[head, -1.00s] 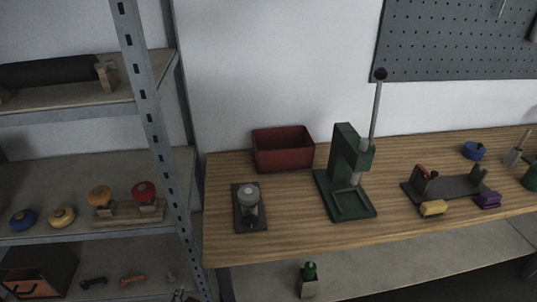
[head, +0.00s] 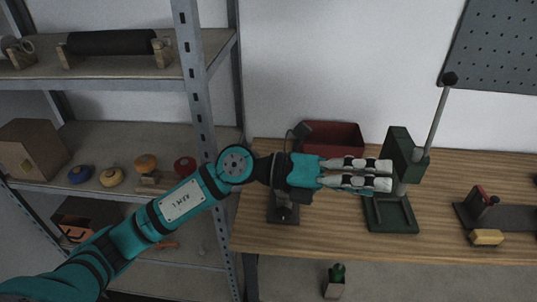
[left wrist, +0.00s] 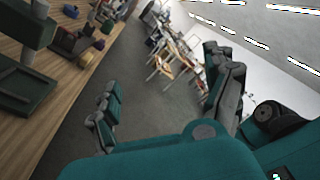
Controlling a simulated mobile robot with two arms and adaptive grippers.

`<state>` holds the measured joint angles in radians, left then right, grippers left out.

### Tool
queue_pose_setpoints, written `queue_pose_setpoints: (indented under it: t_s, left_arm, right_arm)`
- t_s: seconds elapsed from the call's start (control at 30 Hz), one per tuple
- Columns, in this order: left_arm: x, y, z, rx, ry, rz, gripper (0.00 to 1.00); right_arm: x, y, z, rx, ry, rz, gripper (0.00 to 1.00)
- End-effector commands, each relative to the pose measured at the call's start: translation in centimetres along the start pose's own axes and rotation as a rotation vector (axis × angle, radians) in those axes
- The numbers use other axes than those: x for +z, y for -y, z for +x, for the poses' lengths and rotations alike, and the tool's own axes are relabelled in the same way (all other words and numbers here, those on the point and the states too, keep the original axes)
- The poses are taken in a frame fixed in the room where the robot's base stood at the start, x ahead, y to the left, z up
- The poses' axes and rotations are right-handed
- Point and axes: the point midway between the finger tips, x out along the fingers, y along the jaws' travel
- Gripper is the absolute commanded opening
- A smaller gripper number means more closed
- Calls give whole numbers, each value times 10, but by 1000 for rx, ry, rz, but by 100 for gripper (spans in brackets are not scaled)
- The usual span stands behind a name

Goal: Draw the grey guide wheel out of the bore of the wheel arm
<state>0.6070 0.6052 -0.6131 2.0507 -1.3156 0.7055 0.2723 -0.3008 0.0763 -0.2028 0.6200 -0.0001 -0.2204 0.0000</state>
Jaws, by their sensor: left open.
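My left gripper (head: 387,175) reaches in from the left above the workbench and points right, toward the green press. Its fingers are parted and nothing is between them; they also show apart in the left wrist view (left wrist: 162,75). The dark base plate (head: 283,213) lies on the bench below my left wrist. The grey wheel that stood on this plate is hidden now behind my gripper and wrist. I cannot make out the wheel arm or its bore. My right gripper is not in view.
A green press (head: 399,150) with a tall lever stands near the fingertips. A red bin (head: 333,134) is behind my gripper. A shelf post (head: 196,90) rises close to my arm. A yellow block (head: 487,237) lies at the right. The bench front is mostly clear.

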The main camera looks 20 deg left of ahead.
Motion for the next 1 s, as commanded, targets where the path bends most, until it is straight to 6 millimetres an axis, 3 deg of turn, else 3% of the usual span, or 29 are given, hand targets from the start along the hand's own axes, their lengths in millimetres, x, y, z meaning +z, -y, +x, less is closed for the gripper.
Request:
queue_pose_setpoints:
  t_s: [0.13,0.23,0.4,0.5,0.6,0.77,1.0]
  left_arm:
    - [-5,-58,-36,395,-297,221,85]
    - [10,-94,-86,690,-435,300,85]
    - [43,-116,-166,1068,-541,329,85]
    - [53,-117,-192,1179,-559,322,85]
    - [56,-119,-202,1224,-568,316,85]
    - [53,-132,-199,1228,-571,313,85]
    - [41,-173,-189,1225,-573,311,85]
  right_arm:
    - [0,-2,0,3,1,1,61]
    - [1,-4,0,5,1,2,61]
    - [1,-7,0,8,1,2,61]
    - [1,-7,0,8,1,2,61]
    - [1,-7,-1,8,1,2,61]
    - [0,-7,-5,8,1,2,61]
    - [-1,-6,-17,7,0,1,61]
